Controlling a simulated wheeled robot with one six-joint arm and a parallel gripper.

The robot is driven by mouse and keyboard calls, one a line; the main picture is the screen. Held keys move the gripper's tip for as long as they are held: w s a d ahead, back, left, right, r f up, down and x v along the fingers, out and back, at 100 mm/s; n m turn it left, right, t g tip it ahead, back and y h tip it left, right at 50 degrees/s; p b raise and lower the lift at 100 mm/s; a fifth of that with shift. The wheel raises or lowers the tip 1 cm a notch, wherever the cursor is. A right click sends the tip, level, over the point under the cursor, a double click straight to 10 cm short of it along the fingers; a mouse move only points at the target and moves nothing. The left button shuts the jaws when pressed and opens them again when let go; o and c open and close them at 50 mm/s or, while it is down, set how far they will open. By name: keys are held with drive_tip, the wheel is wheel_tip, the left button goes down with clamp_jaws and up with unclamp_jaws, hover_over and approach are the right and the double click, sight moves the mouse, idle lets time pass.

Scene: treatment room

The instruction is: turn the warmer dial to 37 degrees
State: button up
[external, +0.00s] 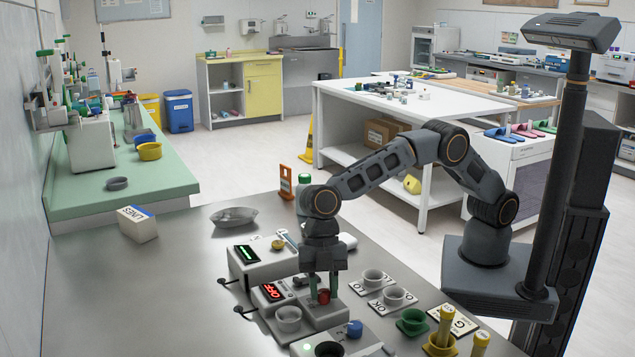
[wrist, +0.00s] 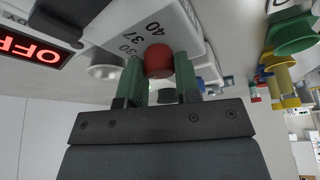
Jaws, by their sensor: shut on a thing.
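The warmer (external: 312,318) is a pale box on the steel counter. Its red display (external: 272,292) reads OFF, and the display also shows in the wrist view (wrist: 33,47). The red dial (wrist: 158,60) sits on the warmer's face beside the printed marks 30, 37 and 40. My gripper (external: 323,297) points down at the warmer in the external view. In the wrist view its green fingers (wrist: 158,72) are shut on the red dial, one on each side. Which mark the dial points to cannot be told, as no pointer shows.
A metal cup (external: 288,318) stands on the warmer beside the gripper. A device with a green display (external: 246,253) stands behind. White cards with cups (external: 392,298), a green cup (external: 412,321) and yellow holders (external: 441,343) lie to the right.

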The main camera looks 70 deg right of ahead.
drive_tip(key=shift+m, duration=0.3)
drive_tip(key=m+t+b, duration=0.1)
drive_tip(key=m, duration=0.2)
drive_tip(key=shift+s+y, duration=0.1)
drive_tip(key=shift+y, duration=0.2)
drive_tip(key=m+t, duration=0.1)
drive_tip(key=m, duration=0.2)
drive_tip(key=shift+m+t, duration=0.4)
drive_tip(key=m, duration=0.2)
drive_tip(key=m+t+h+p, duration=0.1)
drive_tip(key=m, duration=0.1)
drive_tip(key=shift+s+t, duration=0.1)
drive_tip(key=shift+t, duration=0.2)
drive_tip(key=shift+m+t+h, duration=0.5)
drive_tip(key=shift+m, duration=1.8)
drive_tip(key=o, duration=0.9)
